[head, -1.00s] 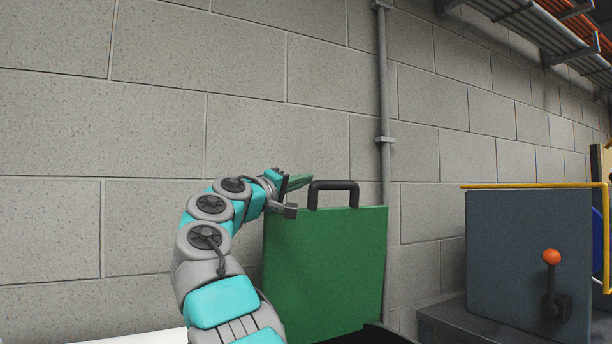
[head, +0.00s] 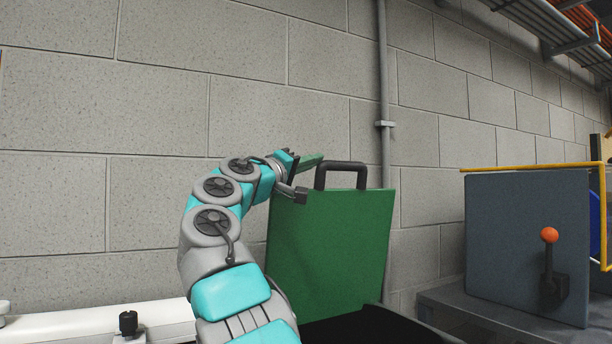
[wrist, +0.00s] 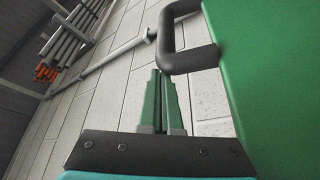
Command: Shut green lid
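The green lid (head: 335,245) stands open and roughly upright, with a black handle (head: 340,167) on its top edge. A dark opening or rim (head: 365,325) shows below it. My gripper (head: 311,161) is by the lid's upper left corner, left of the handle, partly behind the lid. In the wrist view the green fingers of my gripper (wrist: 159,100) lie side by side, shut, with nothing seen between them. The handle (wrist: 172,45) and the lid (wrist: 275,80) fill the right side there. Whether my gripper touches the lid is unclear.
A grey block wall (head: 150,190) with a vertical pipe (head: 383,90) stands behind. To the right is a grey cabinet (head: 510,240) with an orange-knobbed lever (head: 549,260) and a yellow rail. A white surface (head: 80,318) with a black knob lies lower left.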

